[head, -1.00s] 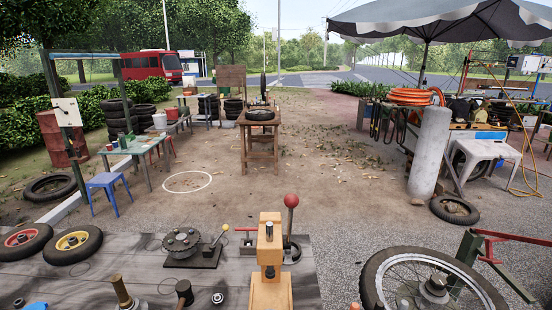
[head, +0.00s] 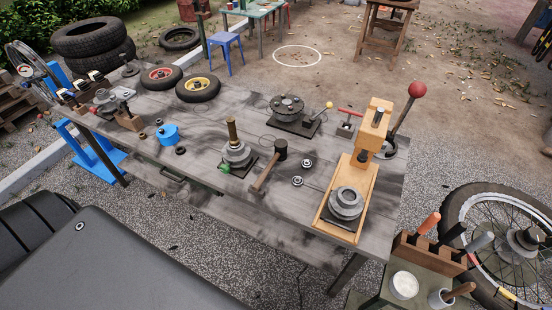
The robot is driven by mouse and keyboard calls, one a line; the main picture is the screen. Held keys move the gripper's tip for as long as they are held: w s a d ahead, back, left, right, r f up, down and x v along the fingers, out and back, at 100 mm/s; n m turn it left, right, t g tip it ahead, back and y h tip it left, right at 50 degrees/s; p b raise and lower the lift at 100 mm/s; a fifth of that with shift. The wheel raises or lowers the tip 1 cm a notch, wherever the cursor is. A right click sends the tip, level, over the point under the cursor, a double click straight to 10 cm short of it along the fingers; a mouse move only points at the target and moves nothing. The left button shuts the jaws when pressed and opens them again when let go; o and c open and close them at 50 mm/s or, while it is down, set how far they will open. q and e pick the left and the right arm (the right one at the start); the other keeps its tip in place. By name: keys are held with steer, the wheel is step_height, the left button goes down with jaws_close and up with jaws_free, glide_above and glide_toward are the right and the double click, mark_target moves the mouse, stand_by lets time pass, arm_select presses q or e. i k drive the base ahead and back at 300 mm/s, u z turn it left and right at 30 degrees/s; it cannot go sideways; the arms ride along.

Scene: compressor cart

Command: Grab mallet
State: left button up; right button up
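The mallet (head: 268,174) lies on the grey wooden workbench (head: 213,143), near its front edge. Its dark cylindrical head (head: 280,149) points away from me, and its wooden handle (head: 264,179) runs toward the front edge. To its left stands a stacked metal part with a brass post (head: 236,152). Two small round metal pieces (head: 297,181) lie to its right. Neither of my grippers shows in the head view.
A wooden press (head: 352,190) with a red-knobbed lever stands at the bench's right end. A round metal fixture (head: 288,110) sits behind the mallet. Two small wheels (head: 198,89) and a blue pot (head: 168,135) lie left. A tool rack (head: 432,256) stands front right.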

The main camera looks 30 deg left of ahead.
mark_target(281, 146)
steer(key=k, duration=1.3)
steer(key=z, duration=0.55)
steer(key=i, duration=1.65)
steer(key=u, duration=0.55)
